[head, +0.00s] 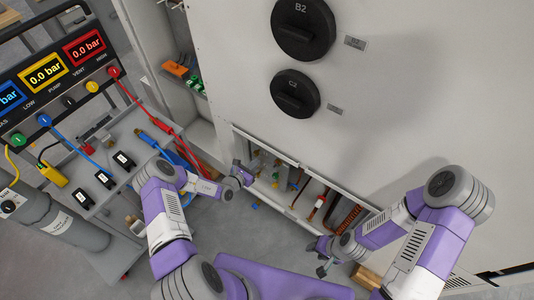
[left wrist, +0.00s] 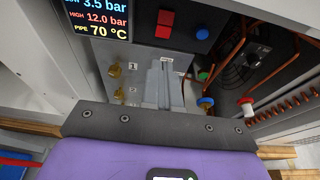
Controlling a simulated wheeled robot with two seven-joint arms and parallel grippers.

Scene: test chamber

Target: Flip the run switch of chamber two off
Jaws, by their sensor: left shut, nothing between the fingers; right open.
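In the left wrist view, a grey panel carries two small brass switches beside the labels 1 and 2. The switch by label 2 (left wrist: 118,93) is the lower one, and the switch by label 1 (left wrist: 114,70) is above it. I cannot tell which way either lever points. My left gripper (left wrist: 164,74) is shut and empty, with its fingers just right of the two switches; contact is not clear. In the head view my left gripper (head: 244,175) is by the low opening in the cabinet. My right gripper (head: 319,257) is open and empty, lower right.
Copper pipes and a red-capped valve (left wrist: 247,106) stand right of my fingers. A gauge cart (head: 70,140) stands left in the head view.

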